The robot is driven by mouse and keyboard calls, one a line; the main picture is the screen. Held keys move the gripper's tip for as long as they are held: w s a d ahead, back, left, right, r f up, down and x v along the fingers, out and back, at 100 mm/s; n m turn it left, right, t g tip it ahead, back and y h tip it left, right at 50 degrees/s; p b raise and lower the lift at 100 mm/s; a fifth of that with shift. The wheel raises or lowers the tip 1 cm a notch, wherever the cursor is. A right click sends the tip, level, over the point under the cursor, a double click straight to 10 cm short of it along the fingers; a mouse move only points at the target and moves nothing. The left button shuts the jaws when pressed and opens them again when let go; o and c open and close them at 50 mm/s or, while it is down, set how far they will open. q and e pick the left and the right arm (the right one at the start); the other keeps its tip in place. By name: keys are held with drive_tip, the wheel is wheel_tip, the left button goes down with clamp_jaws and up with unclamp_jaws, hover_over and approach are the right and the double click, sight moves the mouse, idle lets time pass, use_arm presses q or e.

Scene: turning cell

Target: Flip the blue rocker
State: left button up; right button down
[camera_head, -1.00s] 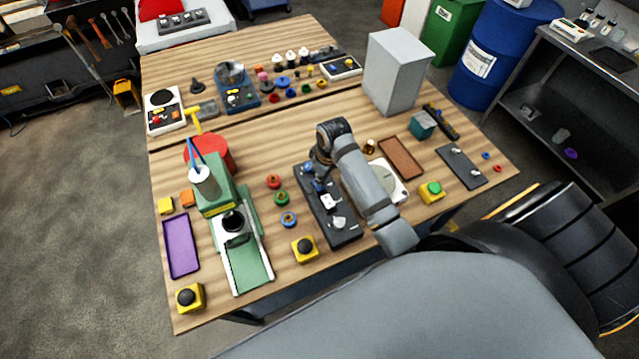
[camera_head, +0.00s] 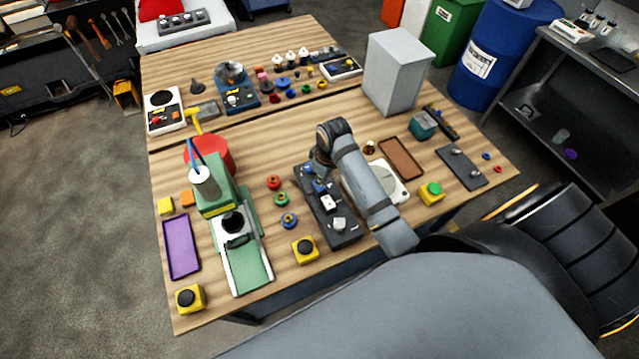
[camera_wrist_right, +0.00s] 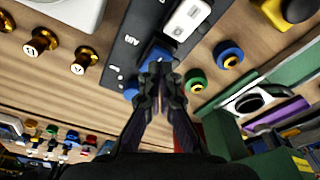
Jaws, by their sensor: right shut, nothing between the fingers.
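A dark control panel (camera_head: 347,237) lies on the wooden table, with a white switch and a grey knob along it. The blue rocker (camera_head: 320,187) is at the panel's far part, close to my right gripper (camera_head: 318,172). In the right wrist view, the blue rocker (camera_wrist_right: 157,56) shows just beyond the closed fingertips of my right gripper (camera_wrist_right: 160,76), partly hidden by them. The fingers are shut and empty. I cannot tell whether they touch the rocker or which way it is tilted. My left gripper is in neither view.
A round-dialed white plate (camera_head: 398,190) lies right of the panel, partly behind my arm. Red, green and blue rings (camera_head: 281,198) and a green machine (camera_head: 213,203) stand to the left. A yellow-based black button (camera_head: 305,249) is near the front edge. A grey box (camera_head: 393,75) stands behind.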

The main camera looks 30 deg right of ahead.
drive_tip(key=shift+f+b, duration=0.35)
drive_tip(key=shift+f, duration=0.65)
idle(0.6)
wheel_tip(320, 180, up, 2)
drive_tip(key=shift+r+p, duration=0.25)
drive_tip(key=shift+p, duration=0.65)
drive_tip(key=shift+r, duration=2.3)
